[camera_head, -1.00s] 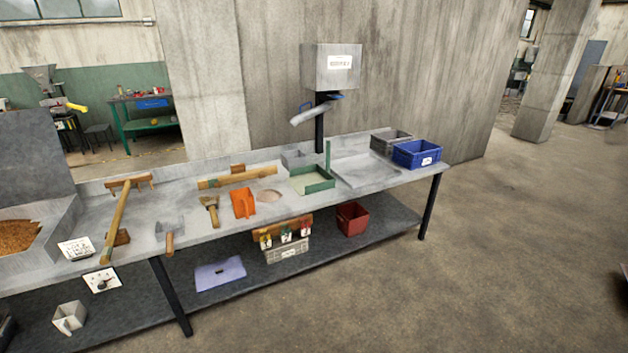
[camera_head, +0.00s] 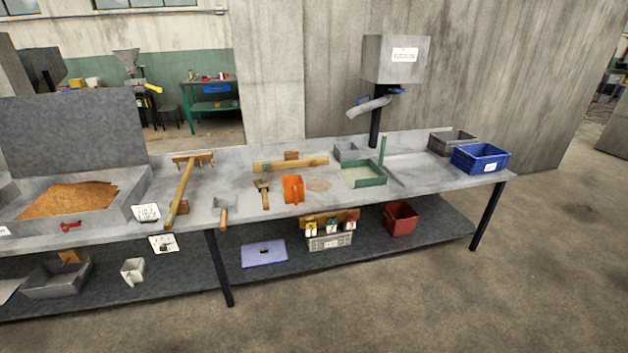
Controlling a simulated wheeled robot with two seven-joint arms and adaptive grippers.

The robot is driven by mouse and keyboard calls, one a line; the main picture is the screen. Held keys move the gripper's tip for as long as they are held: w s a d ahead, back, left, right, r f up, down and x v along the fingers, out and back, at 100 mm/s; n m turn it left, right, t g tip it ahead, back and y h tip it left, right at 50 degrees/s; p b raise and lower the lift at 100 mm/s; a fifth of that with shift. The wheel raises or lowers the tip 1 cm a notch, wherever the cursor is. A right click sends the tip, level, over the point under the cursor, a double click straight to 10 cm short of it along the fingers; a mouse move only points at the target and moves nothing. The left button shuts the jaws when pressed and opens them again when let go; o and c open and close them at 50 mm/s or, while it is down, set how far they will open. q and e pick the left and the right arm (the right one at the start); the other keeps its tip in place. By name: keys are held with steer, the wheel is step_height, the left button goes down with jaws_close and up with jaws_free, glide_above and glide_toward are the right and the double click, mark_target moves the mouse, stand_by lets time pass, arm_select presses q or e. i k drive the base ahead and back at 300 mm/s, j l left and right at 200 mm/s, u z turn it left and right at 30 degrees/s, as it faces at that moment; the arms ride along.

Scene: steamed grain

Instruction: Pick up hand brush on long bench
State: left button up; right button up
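The hand brush (camera_head: 263,193) lies on the top of the long bench (camera_head: 337,204), near the middle. It has a short wooden handle and a tan brush head. It lies between a scraper with a wooden handle on its left and an orange scoop on its right, apart from both. Neither of my grippers shows in the head view.
The scraper (camera_head: 223,213), orange scoop (camera_head: 293,189), long wooden rake (camera_head: 181,194) and wooden bar (camera_head: 290,165) lie around the brush. A green tray (camera_head: 364,174) and blue crate (camera_head: 480,158) stand to the right. The concrete floor in front is clear.

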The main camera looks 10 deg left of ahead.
mark_target(262, 188)
steer(key=i+l+u, duration=0.2)
steer(key=i, duration=0.25)
steer(key=i+l+u, duration=0.2)
steer(key=i, duration=0.25)
steer(key=i+l+u, duration=0.2)
steer(key=i, duration=0.25)
